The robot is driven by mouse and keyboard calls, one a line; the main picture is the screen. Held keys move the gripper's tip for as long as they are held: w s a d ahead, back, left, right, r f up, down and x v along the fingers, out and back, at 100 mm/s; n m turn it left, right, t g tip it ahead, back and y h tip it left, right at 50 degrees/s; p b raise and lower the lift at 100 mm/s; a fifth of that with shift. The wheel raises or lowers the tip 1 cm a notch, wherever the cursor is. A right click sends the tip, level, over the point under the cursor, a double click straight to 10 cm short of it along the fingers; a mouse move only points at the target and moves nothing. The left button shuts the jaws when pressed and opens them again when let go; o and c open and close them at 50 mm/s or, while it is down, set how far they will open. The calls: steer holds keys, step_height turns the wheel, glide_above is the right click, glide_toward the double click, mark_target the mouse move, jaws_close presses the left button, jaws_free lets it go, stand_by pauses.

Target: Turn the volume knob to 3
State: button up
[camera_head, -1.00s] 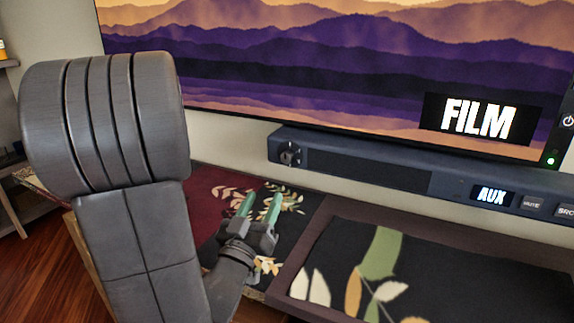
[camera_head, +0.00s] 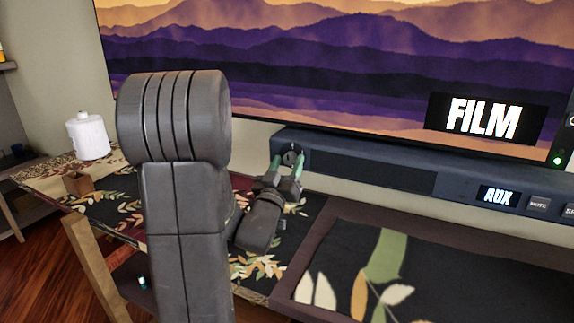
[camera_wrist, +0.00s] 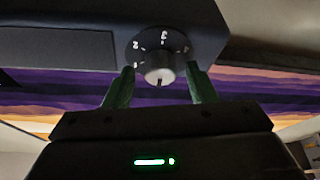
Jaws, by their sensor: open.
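The volume knob (camera_head: 292,150) is on the left end of the dark soundbar (camera_head: 370,165). In the wrist view, the round knob (camera_wrist: 160,70) is pale-rimmed and sits on a black dial (camera_wrist: 166,38) with white marks, with a 3 at the top. A dark line shows on the knob's lower face; its exact setting is hard to read. My gripper (camera_head: 288,163) is in front of the knob with its green fingers open. In the wrist view, the fingertips of my gripper (camera_wrist: 162,70) lie on either side of the knob, with a visible gap at each side.
A television (camera_head: 330,70) showing "FILM" hangs above the soundbar. The soundbar's AUX display (camera_head: 498,196) and buttons are at right. Below is a floral-patterned cabinet top (camera_head: 120,210) with a dark framed panel (camera_head: 308,240). A white jar (camera_head: 88,136) stands at left.

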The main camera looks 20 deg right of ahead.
steer(key=shift+w+d, duration=0.1)
steer(key=c, duration=1)
